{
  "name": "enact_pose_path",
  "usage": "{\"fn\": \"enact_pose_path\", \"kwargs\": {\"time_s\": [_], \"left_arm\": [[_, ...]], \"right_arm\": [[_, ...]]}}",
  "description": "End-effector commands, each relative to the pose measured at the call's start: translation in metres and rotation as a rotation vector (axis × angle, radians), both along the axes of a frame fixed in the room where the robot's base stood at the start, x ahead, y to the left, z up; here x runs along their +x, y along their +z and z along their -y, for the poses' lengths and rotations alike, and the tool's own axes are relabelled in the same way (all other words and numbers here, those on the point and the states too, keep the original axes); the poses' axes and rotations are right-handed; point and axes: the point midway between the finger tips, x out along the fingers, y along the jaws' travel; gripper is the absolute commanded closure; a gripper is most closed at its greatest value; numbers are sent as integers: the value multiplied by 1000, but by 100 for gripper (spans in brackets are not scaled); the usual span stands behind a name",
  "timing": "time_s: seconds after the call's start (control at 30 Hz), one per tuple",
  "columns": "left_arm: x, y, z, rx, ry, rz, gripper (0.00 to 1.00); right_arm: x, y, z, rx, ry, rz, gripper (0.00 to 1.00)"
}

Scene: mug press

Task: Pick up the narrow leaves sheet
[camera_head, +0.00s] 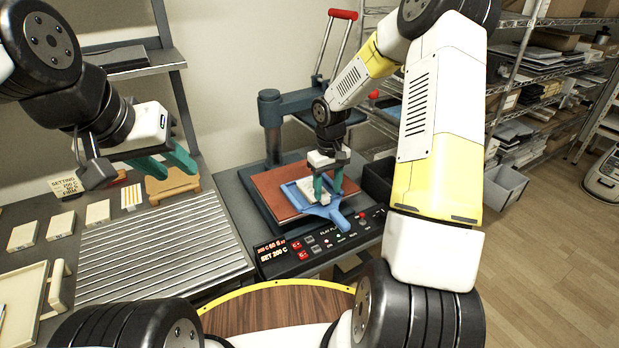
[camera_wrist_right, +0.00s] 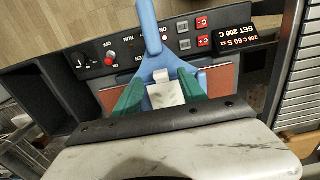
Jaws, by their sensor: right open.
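I cannot pick out the narrow leaves sheet for certain, as no leaf print is readable. Several small cream pieces lie on the left bench, among them a cream block (camera_head: 60,225) and a striped piece (camera_head: 131,197). My right gripper (camera_head: 327,190) is open over a blue handled holder (camera_head: 333,212) on the press's reddish plate (camera_head: 277,190). In the right wrist view, the green fingers of the right gripper (camera_wrist_right: 162,90) stand either side of a whitish piece (camera_wrist_right: 166,95) on the blue holder. My left gripper (camera_head: 165,163) is open and empty, above a wooden stand (camera_head: 172,186).
The control panel (camera_head: 320,246) lies in front of the press plate. A ribbed metal surface (camera_head: 155,245) is to its left. A cream tray (camera_head: 22,300) sits at the lower left. A dark bin (camera_head: 380,180) stands right of the press, with loaded shelves beyond.

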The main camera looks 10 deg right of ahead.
Motion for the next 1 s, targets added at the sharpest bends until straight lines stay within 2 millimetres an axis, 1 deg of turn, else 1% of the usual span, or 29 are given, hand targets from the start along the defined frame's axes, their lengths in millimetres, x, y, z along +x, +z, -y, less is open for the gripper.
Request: {"fn": "enact_pose_path", "kwargs": {"time_s": [0.03, 0.1, 0.2, 0.3, 0.47, 0.5, 0.57, 0.6, 0.73, 1.0], "left_arm": [[0, 0, 0, 0, 0, 0, 64], [0, 0, 0, 0, 0, 0, 64], [0, 0, 0, 0, 0, 0, 64], [0, 0, 0, 0, 0, 0, 64], [0, 0, 0, 0, 0, 0, 64], [0, 0, 0, 0, 0, 0, 64], [0, 0, 0, 0, 0, 0, 64], [0, 0, 0, 0, 0, 0, 64], [0, 0, 0, 0, 0, 0, 64], [0, 0, 0, 0, 0, 0, 64]], "right_arm": [[0, -10, 0, 1, 0, -4, 51], [1, -20, -1, 1, 1, -4, 51], [1, -29, -1, 1, -1, 0, 51], [1, -32, 0, 0, 0, 0, 51], [1, -32, 0, 0, -1, 0, 51], [1, -31, 0, 0, -1, 0, 55], [1, -31, 0, 0, -1, 0, 67], [1, -31, 0, 0, -1, 0, 74], [1, -31, 0, 0, -1, 0, 100], [1, -31, 0, 0, -1, 1, 100]]}}
